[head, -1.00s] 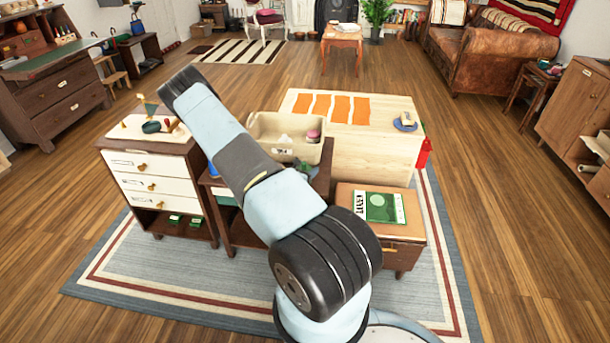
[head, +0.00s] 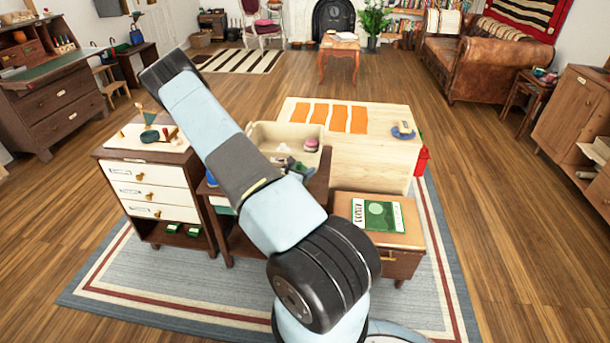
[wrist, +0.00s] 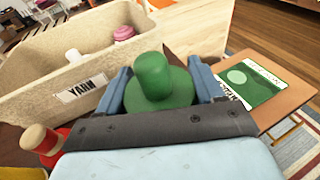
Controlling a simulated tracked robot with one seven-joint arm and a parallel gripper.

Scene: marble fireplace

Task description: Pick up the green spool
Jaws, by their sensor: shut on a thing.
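In the wrist view, a green spool (wrist: 155,80) with a rounded upright top and a wide round flange sits between the two blue fingers of my gripper (wrist: 158,90). My gripper is shut on it, one finger at each side. The spool's lower part is hidden by the dark gripper body.
A beige bin labelled YARN (wrist: 82,88) stands close to the left of the spool, holding a pink spool (wrist: 123,33) and a white one. A red and cream spool (wrist: 42,143) is at lower left. A green booklet (head: 380,214) lies on the stool at right.

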